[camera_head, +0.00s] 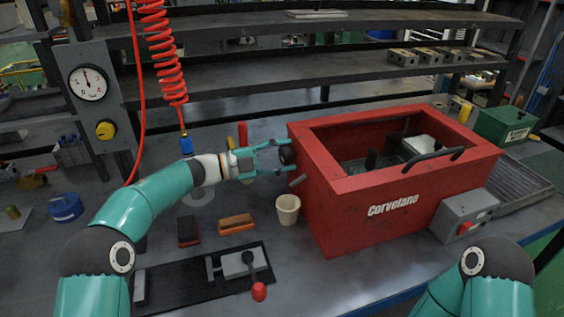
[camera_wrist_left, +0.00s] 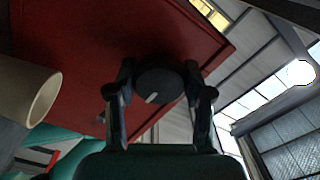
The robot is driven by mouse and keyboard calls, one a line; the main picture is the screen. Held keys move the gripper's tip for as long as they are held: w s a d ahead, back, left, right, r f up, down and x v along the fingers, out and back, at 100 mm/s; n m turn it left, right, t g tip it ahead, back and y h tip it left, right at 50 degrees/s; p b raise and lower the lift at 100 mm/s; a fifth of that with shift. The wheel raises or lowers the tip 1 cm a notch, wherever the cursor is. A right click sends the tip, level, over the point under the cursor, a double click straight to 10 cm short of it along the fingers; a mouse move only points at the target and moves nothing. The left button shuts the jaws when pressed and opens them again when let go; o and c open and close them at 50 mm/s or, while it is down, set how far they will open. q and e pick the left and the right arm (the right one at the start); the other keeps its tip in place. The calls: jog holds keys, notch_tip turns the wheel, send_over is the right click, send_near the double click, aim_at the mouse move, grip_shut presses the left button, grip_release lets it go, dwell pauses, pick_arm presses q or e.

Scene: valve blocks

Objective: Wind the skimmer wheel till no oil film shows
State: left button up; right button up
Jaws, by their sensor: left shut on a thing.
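A red tank (camera_head: 340,198) marked "Corvelano" stands on the right half of the bench, open at the top. A dark round wheel (camera_head: 287,155) sticks out of its left side; this is the likely skimmer wheel. In the left wrist view the wheel (camera_wrist_left: 158,86) is black with a pale mark on its face. My left gripper (camera_head: 283,156) is shut on the wheel, with one finger on each side of it in the wrist view (camera_wrist_left: 160,98). The tank's inside is dark, and I cannot tell whether an oil film shows. My right gripper is not in view.
A cream cup (camera_head: 287,210) stands just below my left gripper, close to the tank. Two brushes (camera_head: 237,223) and a black plate with a red-knobbed lever (camera_head: 258,291) lie in front. A red coiled hose (camera_head: 168,60) hangs above my left forearm.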

pick_arm(q)
jog(key=m, duration=0.1)
jog(key=m+b, duration=0.1)
jog(key=m, duration=0.1)
jog(key=m+b, duration=0.1)
jog(key=shift+s+d+f+m, duration=0.15)
jog(key=shift+d+f+m, duration=0.05)
jog(key=shift+f+m, duration=0.1)
jog(key=m+b, duration=0.2)
jog(key=m, duration=0.1)
jog(key=shift+m+b, duration=0.3)
jog(key=shift+m, duration=0.1)
jog(key=m+b, duration=0.1)
jog(key=m, duration=0.2)
jog(key=shift+f+b, duration=0.1)
jog(key=shift+b, duration=0.3)
jog(key=shift+m+b, duration=0.75)
jog(key=shift+m, duration=1.25)
jog(key=o, duration=1.2)
jog(key=shift+c, duration=0.2)
jog(key=shift+a+r, duration=0.1)
jog(key=shift+r, duration=0.15)
